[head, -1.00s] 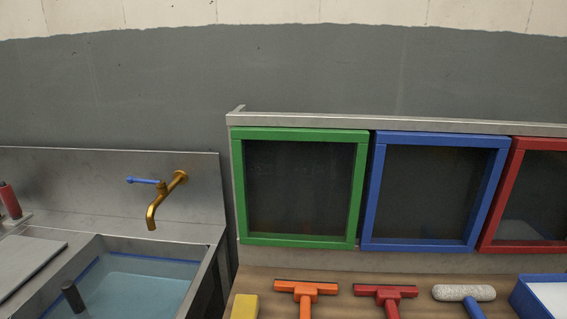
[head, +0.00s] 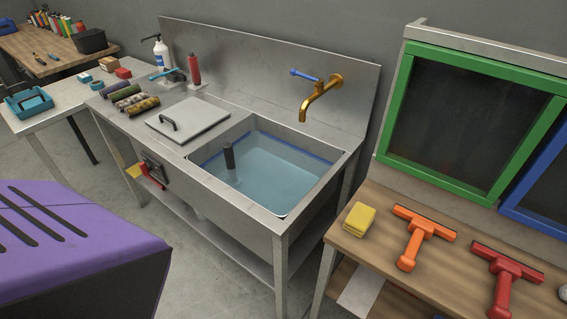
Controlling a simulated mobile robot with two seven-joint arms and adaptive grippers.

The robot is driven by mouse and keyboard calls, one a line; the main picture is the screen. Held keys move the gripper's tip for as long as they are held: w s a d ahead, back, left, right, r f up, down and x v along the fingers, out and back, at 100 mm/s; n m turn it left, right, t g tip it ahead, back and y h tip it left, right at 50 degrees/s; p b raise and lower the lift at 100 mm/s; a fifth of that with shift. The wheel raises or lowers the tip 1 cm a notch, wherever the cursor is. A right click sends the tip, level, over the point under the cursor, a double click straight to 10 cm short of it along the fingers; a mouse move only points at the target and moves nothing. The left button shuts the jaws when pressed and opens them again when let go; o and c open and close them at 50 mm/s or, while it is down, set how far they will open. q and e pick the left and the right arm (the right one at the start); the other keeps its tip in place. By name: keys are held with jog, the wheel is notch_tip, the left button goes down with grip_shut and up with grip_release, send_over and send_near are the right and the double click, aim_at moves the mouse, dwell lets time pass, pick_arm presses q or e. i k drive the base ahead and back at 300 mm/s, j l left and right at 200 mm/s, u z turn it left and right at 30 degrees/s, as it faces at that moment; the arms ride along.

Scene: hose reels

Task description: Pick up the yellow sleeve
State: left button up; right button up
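Several short mottled rolls, sleeve-like, lie side by side on the left end of the steel sink counter. One roll (head: 131,97) looks yellowish-olive, but it is too small to be sure that it is the yellow sleeve. A plain yellow block (head: 359,219), like a sponge or folded cloth, lies on the wooden bench at the right. Nothing is touching it. Neither of my grippers is in view.
The sink basin (head: 272,172) holds water and a dark upright cylinder. A steel lid (head: 188,119) covers the counter beside it. Orange (head: 419,236) and red (head: 503,272) squeegees lie on the bench. An unidentified purple slotted surface (head: 70,240) fills the lower left.

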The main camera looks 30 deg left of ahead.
aim_at(132, 110)
jog(key=u, duration=2)
